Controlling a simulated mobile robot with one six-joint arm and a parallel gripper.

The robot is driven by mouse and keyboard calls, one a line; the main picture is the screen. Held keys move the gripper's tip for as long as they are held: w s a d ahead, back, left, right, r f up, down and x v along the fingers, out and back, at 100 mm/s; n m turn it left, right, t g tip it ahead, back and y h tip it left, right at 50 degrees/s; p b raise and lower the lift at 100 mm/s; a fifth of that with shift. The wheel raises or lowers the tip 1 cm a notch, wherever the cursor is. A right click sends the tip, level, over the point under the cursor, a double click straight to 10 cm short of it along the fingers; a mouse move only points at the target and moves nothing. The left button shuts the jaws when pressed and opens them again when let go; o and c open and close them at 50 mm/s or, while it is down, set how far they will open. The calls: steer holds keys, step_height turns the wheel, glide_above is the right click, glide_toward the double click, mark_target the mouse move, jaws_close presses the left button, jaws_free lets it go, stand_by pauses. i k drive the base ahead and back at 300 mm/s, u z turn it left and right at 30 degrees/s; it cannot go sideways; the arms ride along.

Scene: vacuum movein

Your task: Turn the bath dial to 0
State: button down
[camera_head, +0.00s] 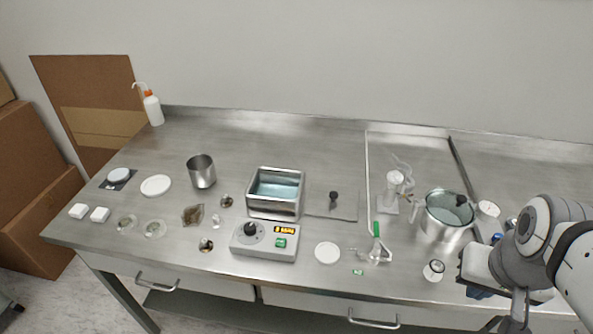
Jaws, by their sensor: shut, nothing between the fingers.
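The water bath (274,211) is an open metal box with bluish water in it, near the middle of the bench. Its grey-white control box (264,250) is in front of it. The dark round bath dial (250,228) is on the left of the control box top; its pointer setting is too small to read. An orange-lit display (286,229) is to its right, its digits unreadable, with a green button (281,242) below. My gripper (514,322) is at the lower right, past the bench's front edge, shut and empty, far from the dial. Its tips are partly hard to make out.
A round white disc (327,252) and a flask with a green part (376,250) lie between dial and arm. A lidded metal pot (445,215) stands right of them. A metal beaker (201,171) and small dishes are left. The bench front edge is just before the control box.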

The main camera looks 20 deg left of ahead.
mark_target(250, 229)
steer(key=u, duration=1.65)
